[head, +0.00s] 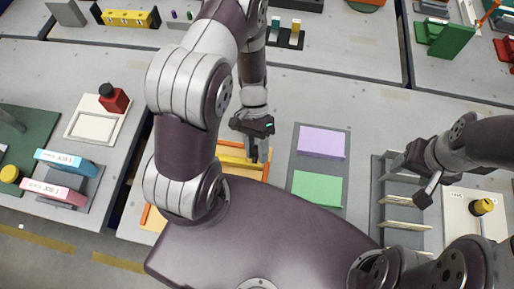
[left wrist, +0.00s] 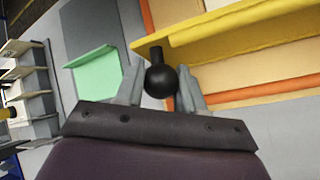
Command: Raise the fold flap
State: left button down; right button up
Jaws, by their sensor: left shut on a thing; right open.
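The fold flap is a yellow panel (left wrist: 225,32) with a black ball knob (left wrist: 161,82) on a short stem at its edge. In the left wrist view my left gripper (left wrist: 160,88) has one finger on each side of the knob, shut on it. In the head view the left gripper (head: 259,150) is over the yellow flap (head: 236,162), on a tan and orange base (head: 261,172). My arm hides part of the base, and the flap's exact angle is hard to tell. My right gripper (head: 411,177) is open and empty, above a grey slotted rack.
A grey board with a purple block (head: 322,141) and a green block (head: 317,188) is right of the flap. The grey rack (head: 390,215) with pale plates stands further right.

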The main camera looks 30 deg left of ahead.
pick_arm(q)
jog(key=shift+w+f, duration=0.15)
jog(key=shift+f, duration=0.15)
jog(key=c, duration=1)
grip_release()
jog(key=shift+c, duration=0.2)
jog(key=shift+o, duration=0.2)
jog(key=shift+w, duration=0.25)
jog(key=shift+s+r, duration=0.1)
jog(key=shift+s, duration=0.05)
jog(key=shift+a, duration=0.1)
